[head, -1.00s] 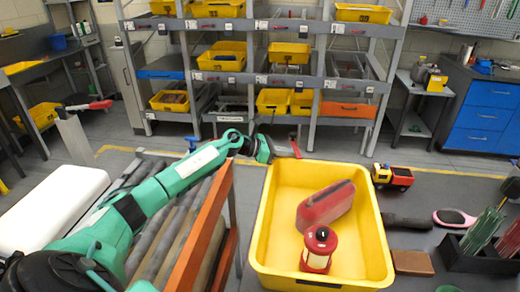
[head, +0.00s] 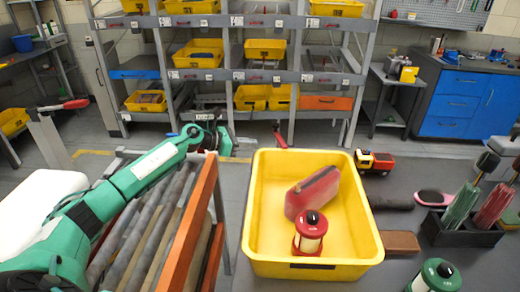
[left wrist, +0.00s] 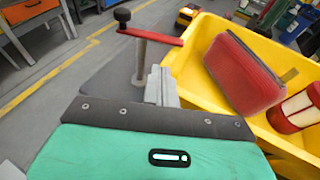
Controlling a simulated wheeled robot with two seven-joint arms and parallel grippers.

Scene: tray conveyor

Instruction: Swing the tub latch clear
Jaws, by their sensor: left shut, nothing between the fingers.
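The yellow tub (head: 262,225) stands on the grey surface in the middle of the head view, and its rim (left wrist: 190,65) shows at right in the left wrist view. The tub latch, a red bar with a black knob on a short post (left wrist: 150,38), stands beside the tub's far left corner. Its red bar also shows small in the head view (head: 281,139). My left gripper (head: 232,141) is left of the latch, apart from it. Its grey fingers (left wrist: 161,85) are shut and empty, with the latch beyond them. My right gripper is not in view.
A red case (head: 313,190) and a red lantern (head: 310,232) are in the tub. A roller conveyor with an orange side rail (head: 190,225) lies left. A toy truck (head: 374,162), brushes in a dark holder (head: 455,232) and a green lantern (head: 437,275) stand right.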

